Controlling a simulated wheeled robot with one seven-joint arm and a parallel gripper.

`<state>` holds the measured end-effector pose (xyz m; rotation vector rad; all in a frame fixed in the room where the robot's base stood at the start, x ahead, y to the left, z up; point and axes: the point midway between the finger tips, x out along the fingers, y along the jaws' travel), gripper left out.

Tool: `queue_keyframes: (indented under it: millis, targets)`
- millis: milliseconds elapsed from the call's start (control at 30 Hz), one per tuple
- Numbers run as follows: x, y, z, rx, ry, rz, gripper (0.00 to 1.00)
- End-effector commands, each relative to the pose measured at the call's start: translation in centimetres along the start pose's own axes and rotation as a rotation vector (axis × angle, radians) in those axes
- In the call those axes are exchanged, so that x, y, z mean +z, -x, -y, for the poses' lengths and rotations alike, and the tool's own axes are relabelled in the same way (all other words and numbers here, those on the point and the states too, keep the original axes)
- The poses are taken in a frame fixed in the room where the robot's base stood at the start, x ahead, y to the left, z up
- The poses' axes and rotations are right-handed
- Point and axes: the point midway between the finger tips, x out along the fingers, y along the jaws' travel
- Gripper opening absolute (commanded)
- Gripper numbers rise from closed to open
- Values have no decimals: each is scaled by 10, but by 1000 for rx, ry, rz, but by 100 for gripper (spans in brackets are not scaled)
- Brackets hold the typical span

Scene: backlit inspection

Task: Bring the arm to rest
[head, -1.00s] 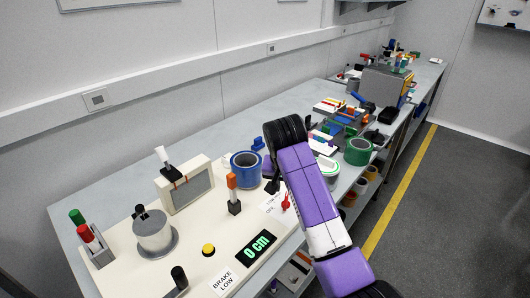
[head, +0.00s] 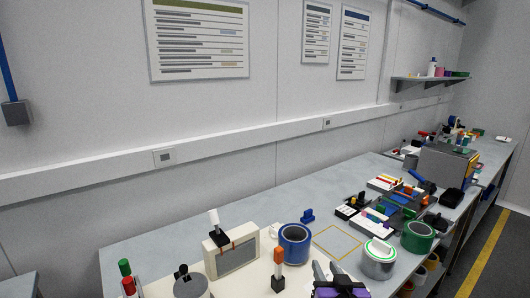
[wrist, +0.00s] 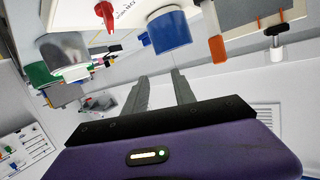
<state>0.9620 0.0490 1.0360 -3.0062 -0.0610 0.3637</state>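My gripper (head: 327,272) shows at the bottom edge of the head view, its two grey fingers above a purple body. The rest of my arm is out of that view. In the wrist view my gripper (wrist: 160,84) has its fingers apart with a gap between them and nothing held.
The bench (head: 262,206) runs along the wall. Bare benchtop shows along the wall side.

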Motion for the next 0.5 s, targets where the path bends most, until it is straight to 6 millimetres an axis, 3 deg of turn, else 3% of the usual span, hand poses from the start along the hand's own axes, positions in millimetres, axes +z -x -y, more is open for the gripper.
queue_keyframes:
  millis: [33,200,500]
  targets:
    - [14,18,-2,-6,5,-23,32]
    - [39,76,-7,-18,25,-116,32]
    - [69,192,-17,-11,59,-229,32]
